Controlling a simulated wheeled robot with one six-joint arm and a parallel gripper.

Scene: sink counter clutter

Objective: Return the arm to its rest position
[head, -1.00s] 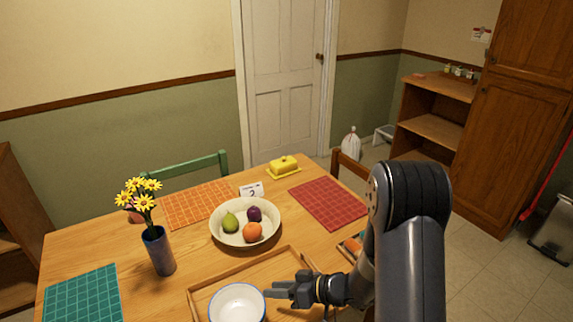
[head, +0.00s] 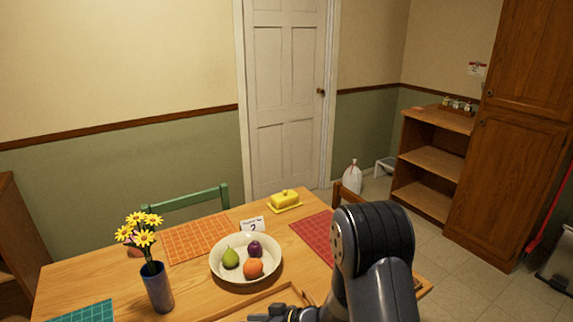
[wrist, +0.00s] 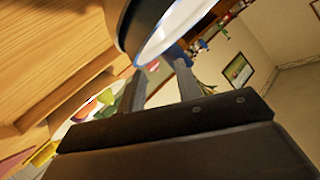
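My gripper (wrist: 162,82) shows in the wrist view with its two grey fingers apart and a gap between them. A white bowl with a blue rim (wrist: 187,22) is tilted in that picture, close beyond the fingertips. I cannot tell whether they touch it. In the head view only the upper part of my gripper shows at the bottom edge, by the wooden tray (head: 268,293). The white bowl is out of that view. My dark arm reaches in from the lower right.
A cream fruit bowl (head: 223,272) holds a pear, a plum and an orange. A vase of yellow flowers (head: 158,288) stands left. A yellow butter dish (head: 285,200) and a number card (head: 253,225) are behind. Orange (head: 200,238) and red (head: 316,235) placemats lie on the table.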

